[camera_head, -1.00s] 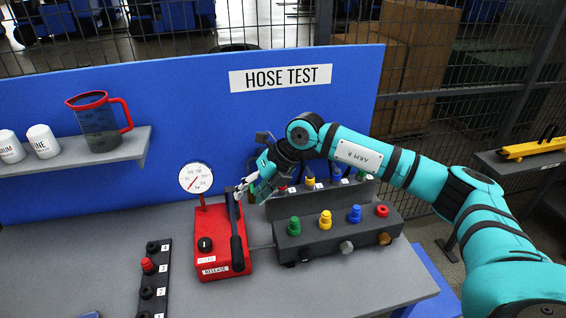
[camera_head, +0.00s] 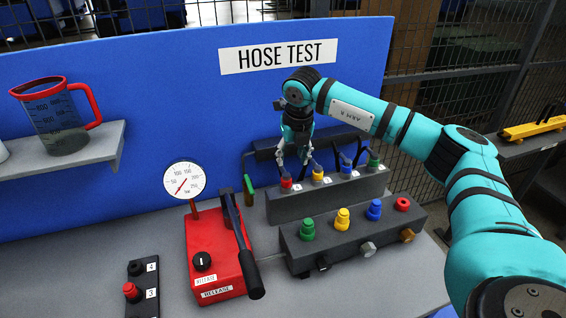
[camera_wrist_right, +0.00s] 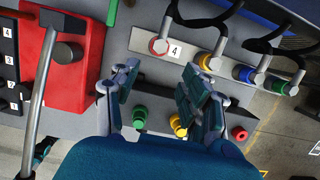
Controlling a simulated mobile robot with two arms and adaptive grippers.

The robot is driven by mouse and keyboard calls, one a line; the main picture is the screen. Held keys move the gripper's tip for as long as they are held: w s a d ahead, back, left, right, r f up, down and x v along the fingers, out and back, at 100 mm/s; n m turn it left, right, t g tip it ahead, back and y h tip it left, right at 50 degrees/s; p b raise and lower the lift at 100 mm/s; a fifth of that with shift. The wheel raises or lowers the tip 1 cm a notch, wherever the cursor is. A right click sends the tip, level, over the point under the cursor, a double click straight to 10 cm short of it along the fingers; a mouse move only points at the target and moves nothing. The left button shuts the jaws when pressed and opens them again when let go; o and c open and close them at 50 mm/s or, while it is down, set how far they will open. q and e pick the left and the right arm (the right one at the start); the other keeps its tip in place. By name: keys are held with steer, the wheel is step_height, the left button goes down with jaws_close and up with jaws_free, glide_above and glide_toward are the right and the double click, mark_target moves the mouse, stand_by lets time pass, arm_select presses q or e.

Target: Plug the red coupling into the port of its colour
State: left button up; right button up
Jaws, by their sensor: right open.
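The red coupling (camera_head: 286,183) stands on a hose at the left end of the back rack (camera_head: 330,197). It also shows in the right wrist view (camera_wrist_right: 159,46), beside a label 4. My right gripper (camera_head: 293,158) is just above it, pointing down. In the right wrist view its two fingers (camera_wrist_right: 160,72) are spread, with nothing between them; the red coupling lies beyond their tips. The red port (camera_head: 402,204) is at the right end of the front block (camera_head: 330,246), a short ring with a dark centre; it shows in the wrist view too (camera_wrist_right: 239,133). My left gripper is not in view.
Yellow (camera_head: 318,177), blue (camera_head: 346,172) and green (camera_head: 374,165) couplings stand right of the red one, with dark hoses behind. Taller green, yellow and blue pieces stand on the front block. A red pump box (camera_head: 213,250) with a lever (camera_head: 240,245) stands left.

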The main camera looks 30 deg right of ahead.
mark_target(287, 177)
steer(key=b+x, duration=0.5)
steer(key=x, duration=0.4)
steer(key=shift+w+a, duration=0.1)
arm_select(q)
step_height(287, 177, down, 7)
steer(key=b, duration=0.1)
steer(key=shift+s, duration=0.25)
arm_select(e)
steer(key=shift+x, duration=0.9)
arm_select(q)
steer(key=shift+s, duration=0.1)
arm_select(e)
steer(key=shift+c, duration=0.4)
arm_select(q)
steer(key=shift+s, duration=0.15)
arm_select(e)
jaws_close()
